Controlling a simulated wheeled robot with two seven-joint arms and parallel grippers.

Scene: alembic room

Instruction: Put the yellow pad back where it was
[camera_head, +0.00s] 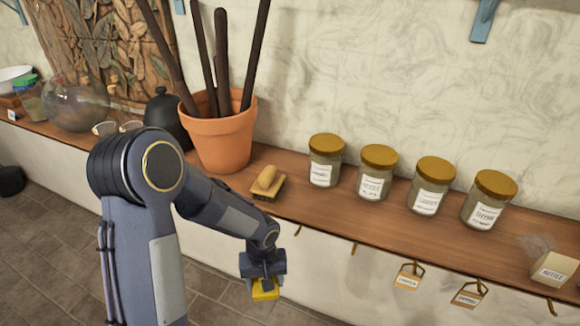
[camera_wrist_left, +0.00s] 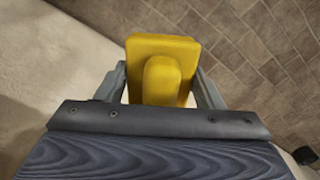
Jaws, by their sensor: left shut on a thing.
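The yellow pad (camera_head: 265,291) is held in my left gripper (camera_head: 262,278), in front of and below the shelf's front edge. In the left wrist view the yellow pad (camera_wrist_left: 160,55) is a flat yellow block with a raised rounded grip, clasped between the two fingers of my left gripper (camera_wrist_left: 160,88). The floor shows beyond it. A similar tan block with a rounded handle (camera_head: 268,181) sits on the wooden shelf (camera_head: 330,212), between the terracotta pot and the jars. My right gripper is not in view.
A terracotta pot (camera_head: 222,140) with dark rods stands on the shelf behind my arm. Several gold-lidded jars (camera_head: 325,160) stand to the right. Tags (camera_head: 408,277) hang from hooks below the edge. A small labelled box (camera_head: 555,270) is far right. Bare shelf lies before the jars.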

